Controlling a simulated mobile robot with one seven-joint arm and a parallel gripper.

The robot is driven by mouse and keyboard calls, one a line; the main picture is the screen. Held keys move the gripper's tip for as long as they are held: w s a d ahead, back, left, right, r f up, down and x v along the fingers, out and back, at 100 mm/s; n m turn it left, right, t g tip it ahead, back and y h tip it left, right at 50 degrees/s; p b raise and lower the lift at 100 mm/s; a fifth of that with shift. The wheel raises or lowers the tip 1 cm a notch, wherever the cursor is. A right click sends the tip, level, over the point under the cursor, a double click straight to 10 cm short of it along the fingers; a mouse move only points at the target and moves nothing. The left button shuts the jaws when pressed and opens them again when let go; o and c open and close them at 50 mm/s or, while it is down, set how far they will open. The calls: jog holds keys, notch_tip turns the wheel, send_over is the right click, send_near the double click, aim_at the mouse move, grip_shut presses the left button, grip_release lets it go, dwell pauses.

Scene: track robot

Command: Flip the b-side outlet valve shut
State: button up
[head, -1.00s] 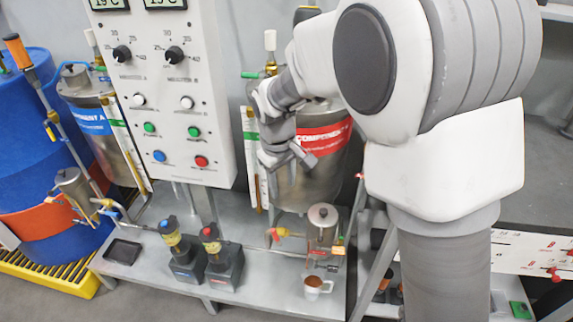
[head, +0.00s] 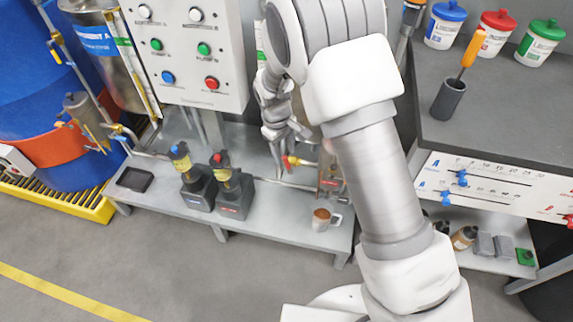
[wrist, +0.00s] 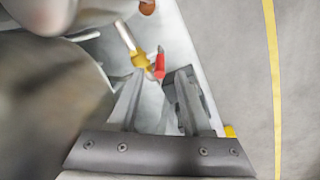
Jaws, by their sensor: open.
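The b-side outlet valve is a small yellow body with a red handle (head: 286,162) on a pipe at the right of the metal bench. In the wrist view the yellow body (wrist: 139,58) and red handle (wrist: 159,64) lie just beyond my fingertips. The handle points across the pipe's line there. I cannot tell whether a finger touches the handle.
Two dark pumps (head: 200,192) (head: 233,194) stand left of the valve, and a brown-filled cup (head: 322,219) stands at the front edge. The control panel (head: 200,60) rises behind. My arm hides part of the small pot (head: 330,178). A dark counter (head: 500,130) is at right.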

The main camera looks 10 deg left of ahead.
aim_at(285, 158)
jog(key=f, duration=0.4)
jog(key=f+b, duration=0.1)
jog(key=f, duration=0.1)
jog(key=shift+w+d, duration=0.3)
jog(key=shift+w, duration=0.05)
grip_shut()
